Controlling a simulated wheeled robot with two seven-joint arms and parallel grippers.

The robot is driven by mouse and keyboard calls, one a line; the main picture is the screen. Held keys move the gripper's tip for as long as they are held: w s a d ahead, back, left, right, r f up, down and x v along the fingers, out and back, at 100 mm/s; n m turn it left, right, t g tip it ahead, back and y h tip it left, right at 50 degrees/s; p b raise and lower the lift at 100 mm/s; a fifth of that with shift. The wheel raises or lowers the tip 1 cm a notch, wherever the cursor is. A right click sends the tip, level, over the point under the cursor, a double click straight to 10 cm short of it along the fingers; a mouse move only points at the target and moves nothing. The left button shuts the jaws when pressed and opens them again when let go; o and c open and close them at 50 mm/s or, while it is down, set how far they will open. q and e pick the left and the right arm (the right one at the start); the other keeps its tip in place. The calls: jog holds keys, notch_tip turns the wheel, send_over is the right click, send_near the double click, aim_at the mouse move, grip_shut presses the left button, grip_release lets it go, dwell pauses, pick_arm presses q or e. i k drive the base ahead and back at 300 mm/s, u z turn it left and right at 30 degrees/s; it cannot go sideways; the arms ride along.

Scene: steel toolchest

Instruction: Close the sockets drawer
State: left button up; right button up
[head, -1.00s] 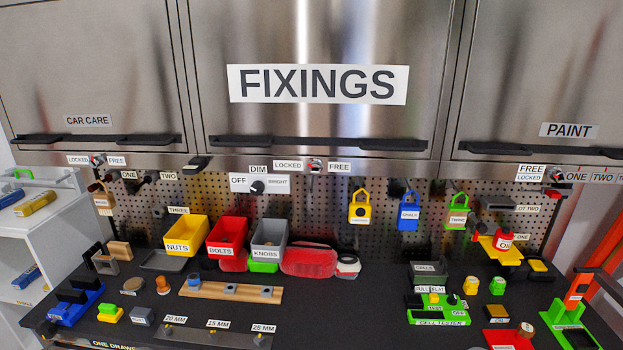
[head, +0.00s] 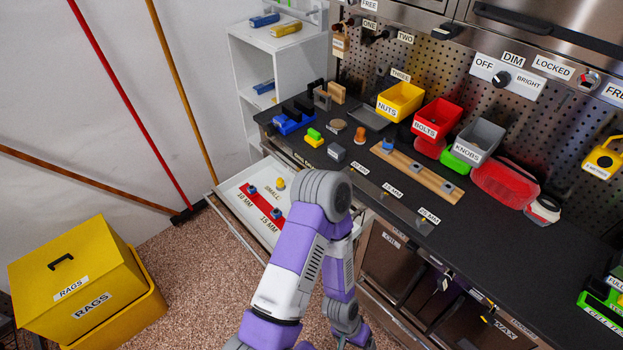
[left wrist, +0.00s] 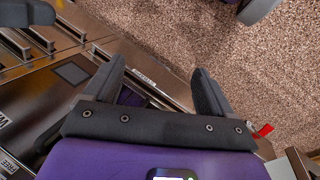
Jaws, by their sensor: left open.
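An open drawer (head: 238,232) juts out below the left end of the dark worktop in the head view. Its tray is white with a red strip, labels reading SMALL, 10 MM and 15 MM, and several small blue and yellow pieces; my arm hides its right part. Its front label cannot be read. My left arm crosses in front of the drawer, and its gripper is out of sight there. In the left wrist view my left gripper (left wrist: 158,70) is open and empty, above the floor beside steel drawer fronts (left wrist: 85,45). My right gripper is not in view.
The worktop (head: 300,150) carries bins, blocks and a wooden rail. A yellow rags bin (head: 85,280) stands on the floor at the left. Poles (head: 130,105) lean on the wall. Speckled floor (head: 195,265) lies free between bin and drawer.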

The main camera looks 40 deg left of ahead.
aim_at(251, 213)
jog(key=u, duration=2.15)
